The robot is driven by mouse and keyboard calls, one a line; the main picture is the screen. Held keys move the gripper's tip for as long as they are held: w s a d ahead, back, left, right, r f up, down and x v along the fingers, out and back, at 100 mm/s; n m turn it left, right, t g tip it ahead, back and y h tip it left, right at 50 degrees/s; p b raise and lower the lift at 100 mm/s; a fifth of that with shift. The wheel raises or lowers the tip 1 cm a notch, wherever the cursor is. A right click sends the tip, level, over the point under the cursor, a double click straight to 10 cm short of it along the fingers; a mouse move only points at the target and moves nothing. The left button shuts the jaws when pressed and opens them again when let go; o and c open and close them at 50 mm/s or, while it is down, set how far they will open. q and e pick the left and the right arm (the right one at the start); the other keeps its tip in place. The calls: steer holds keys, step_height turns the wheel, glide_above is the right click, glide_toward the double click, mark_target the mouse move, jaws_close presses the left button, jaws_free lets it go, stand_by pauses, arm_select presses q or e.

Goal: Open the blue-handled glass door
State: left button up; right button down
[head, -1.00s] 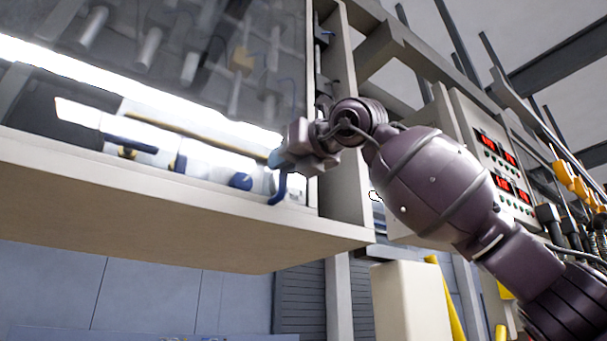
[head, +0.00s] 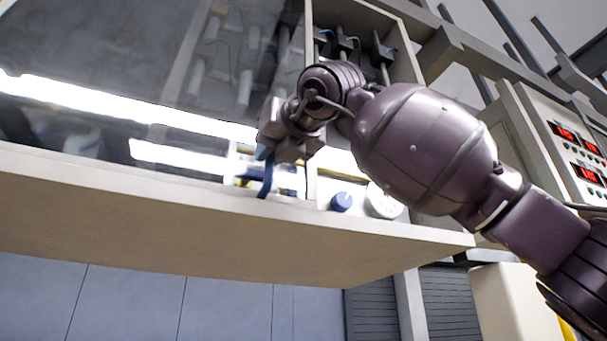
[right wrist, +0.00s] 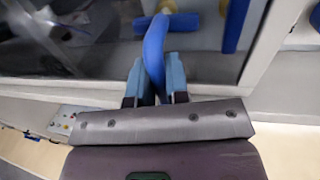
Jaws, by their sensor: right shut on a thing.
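The glass door (head: 150,60) of a pale wall cabinet stands partly open, with bare cabinet interior showing to the right of its edge. Its curved blue handle (head: 266,178) is near the door's lower right edge. My right gripper (head: 272,152) is shut on the handle in the head view. In the right wrist view, the blue handle (right wrist: 154,50) runs down between the two fingers of the gripper (right wrist: 155,88). The wrist hides part of the door's edge. My left gripper is not in view.
Inside the opening are a blue knob (head: 341,201), a white round gauge (head: 383,203) and dark hanging fittings (head: 382,58). A panel with red displays (head: 575,150) stands at right. A cream box (head: 510,300) is below. The cabinet's underside (head: 200,235) overhangs clear space.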

steer(key=s+a, duration=0.2)
steer(key=a, duration=0.4)
steer(key=s+a+p, duration=0.1)
steer(key=s+a, duration=0.1)
steer(key=a, duration=0.4)
steer(key=s+a, duration=0.3)
steer(key=a, duration=0.4)
steer(key=c, duration=1.1)
jaws_free()
steer(key=shift+d, duration=0.15)
steer(key=shift+s+d, duration=0.15)
steer(key=shift+s, duration=0.15)
steer(key=b, duration=0.3)
glide_toward(139, 136)
steer(key=v, duration=0.5)
